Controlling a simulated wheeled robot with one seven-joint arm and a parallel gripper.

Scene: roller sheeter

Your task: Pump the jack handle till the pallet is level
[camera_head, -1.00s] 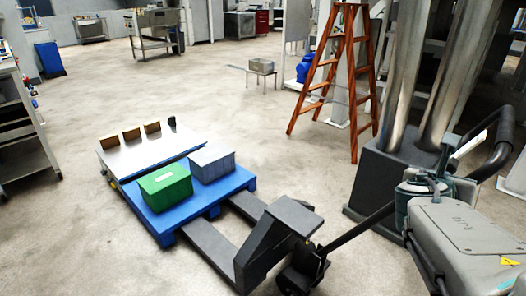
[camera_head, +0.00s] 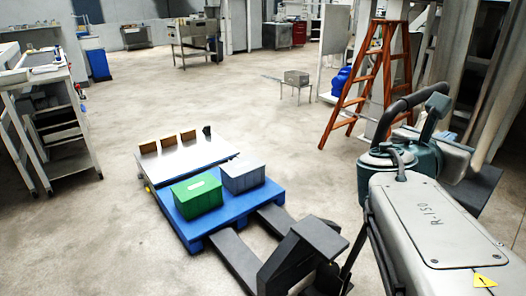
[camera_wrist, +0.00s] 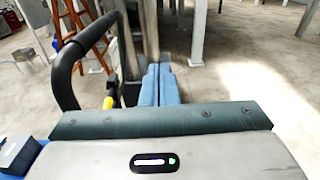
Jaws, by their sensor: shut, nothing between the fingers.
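The blue pallet (camera_head: 262,201) sits over the dark forks of the pallet jack (camera_head: 300,255). I cannot tell whether the pallet is level. The jack's black handle loop (camera_head: 398,106) rises behind my arm, which hides much of its shaft. The loop also shows at the left of the wrist view (camera_wrist: 63,75). My gripper (camera_wrist: 158,70) is shut and empty, to the right of the loop there; I cannot tell whether they touch.
An orange stepladder (camera_head: 370,75) stands beyond the jack. A shelved cart (camera_head: 55,125) stands at the left, and a small low table (camera_head: 296,79) farther back. Open concrete floor lies around the pallet's left and far sides.

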